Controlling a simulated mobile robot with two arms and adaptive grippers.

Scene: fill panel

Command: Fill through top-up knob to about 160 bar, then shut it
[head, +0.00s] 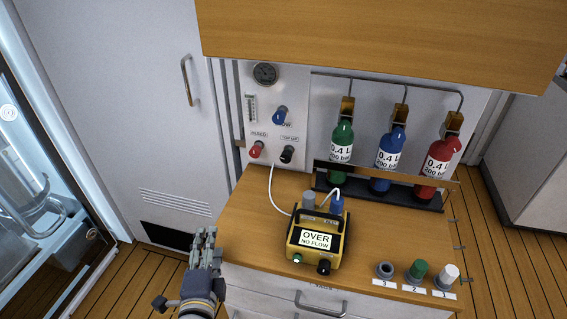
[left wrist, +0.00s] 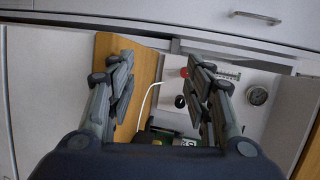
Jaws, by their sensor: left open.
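The white fill panel (head: 300,82) stands upright behind the wooden counter. It carries a round gauge (head: 265,74), whose needle is too small to read, a blue flow knob (head: 280,115), a red bleed knob (head: 256,149) and the black top-up knob (head: 287,154). In the left wrist view the top-up knob (left wrist: 180,101), red knob (left wrist: 184,72) and gauge (left wrist: 257,95) show beyond the fingers. My left gripper (head: 205,240) is open and empty, left of the counter and apart from the panel; it also shows in the left wrist view (left wrist: 160,76). My right gripper is out of view.
Green (head: 342,143), blue (head: 389,150) and red (head: 437,163) cylinders stand in a rack by the panel. A yellow meter (head: 318,243) reading "OVER NO FLOW" sits on the counter (head: 375,235), with a white hose nearby. Several caps stand front right. A wooden overhang (head: 400,40) is above.

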